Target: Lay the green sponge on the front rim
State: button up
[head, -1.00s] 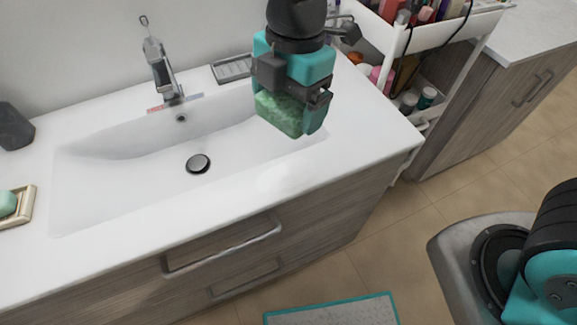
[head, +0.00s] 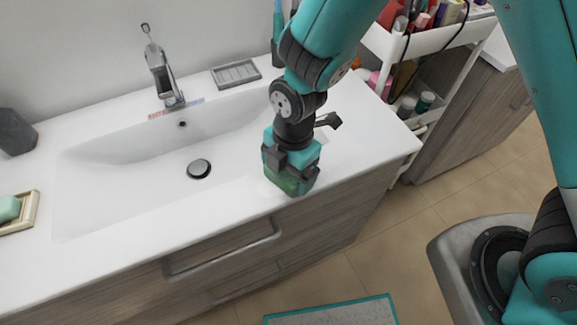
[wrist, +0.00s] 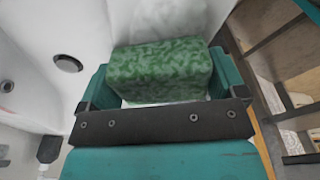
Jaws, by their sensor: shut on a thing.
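The green sponge (head: 288,184) is a mottled green block between the fingers of my gripper (head: 291,180). In the head view my gripper points down over the front rim (head: 226,211) of the white sink, right of the basin's middle. In the wrist view the sponge (wrist: 163,70) fills the space between the teal fingers, with white countertop behind it. The gripper is shut on the sponge. The fingers hide part of the sponge, and I cannot tell whether its underside touches the rim.
The basin (head: 140,185) with its drain (head: 199,168) and faucet (head: 163,70) lies left of my gripper. A soap dish (head: 25,222) sits far left, a grey ribbed tray (head: 236,74) behind the basin. A white cart (head: 425,42) stands right. Drawer handles project below the rim.

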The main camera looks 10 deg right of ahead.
jog(key=shift+f, duration=0.1)
jog(key=o, duration=0.5)
jog(key=shift+o, duration=0.2)
notch_tip(320, 180, up, 12)
jog(key=d+b, duration=0.1)
jog(key=b, duration=0.1)
jog(key=s+d+r+m+y, duration=0.3)
jog(key=s+d+r+m, duration=0.5)
jog(key=m, duration=1)
jog(key=shift+s+d+r+m+t, duration=0.4)
jog(key=shift+s+r, duration=0.85)
